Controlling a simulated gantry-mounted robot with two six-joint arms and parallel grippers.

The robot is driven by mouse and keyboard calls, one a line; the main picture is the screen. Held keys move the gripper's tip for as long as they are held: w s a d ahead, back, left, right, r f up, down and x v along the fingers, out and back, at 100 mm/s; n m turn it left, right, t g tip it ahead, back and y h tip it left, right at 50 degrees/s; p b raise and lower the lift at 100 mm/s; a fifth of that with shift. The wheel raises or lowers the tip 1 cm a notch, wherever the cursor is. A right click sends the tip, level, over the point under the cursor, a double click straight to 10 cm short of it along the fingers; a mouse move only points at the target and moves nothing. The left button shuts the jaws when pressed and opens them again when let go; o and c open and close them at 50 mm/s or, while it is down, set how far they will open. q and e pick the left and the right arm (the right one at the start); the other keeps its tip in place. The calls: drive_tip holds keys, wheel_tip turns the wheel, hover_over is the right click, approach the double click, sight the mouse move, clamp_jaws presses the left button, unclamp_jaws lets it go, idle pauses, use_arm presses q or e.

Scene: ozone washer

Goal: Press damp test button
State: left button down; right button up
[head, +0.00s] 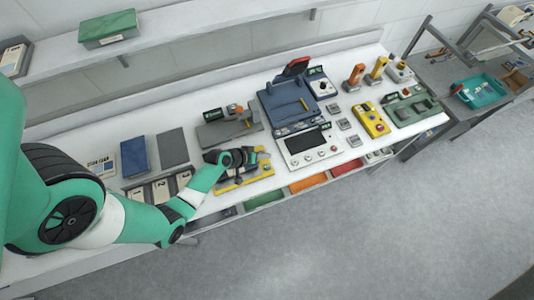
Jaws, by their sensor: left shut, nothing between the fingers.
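My left arm comes in from the left over the white bench. My left gripper (254,157) is shut and empty above a yellow-edged fixture (236,185) at the bench's front edge; I cannot tell whether it touches it. To its right is a light control panel (322,155) with a dark screen (306,142) and several small round buttons along its front. A yellow box (371,119) with coloured buttons lies further right. No label that I can read says damp test, so I cannot tell which button it is. My right gripper is not in view.
A blue-grey machine (284,104) with a raised lid stands behind the panel. A grey device (226,129) is behind my gripper. Small grey blocks (343,124) lie right of the panel. Coloured drawers (308,183) line the front. A teal tray (483,92) is at far right.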

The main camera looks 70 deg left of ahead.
sight(265, 169)
use_arm(q)
drive_tip(key=shift+f+b, duration=4)
drive_tip(key=shift+f, duration=0.3)
drive_tip(key=shift+f+b, duration=0.35)
drive_tip(key=shift+f, duration=0.1)
drive_tip(key=shift+f+b, duration=0.4)
drive_tip(key=shift+f, duration=0.05)
drive_tip(key=shift+r+p, duration=0.9)
wheel_tip(265, 169, up, 5)
drive_tip(key=p, duration=0.5)
drive_tip(key=shift+r, duration=0.1)
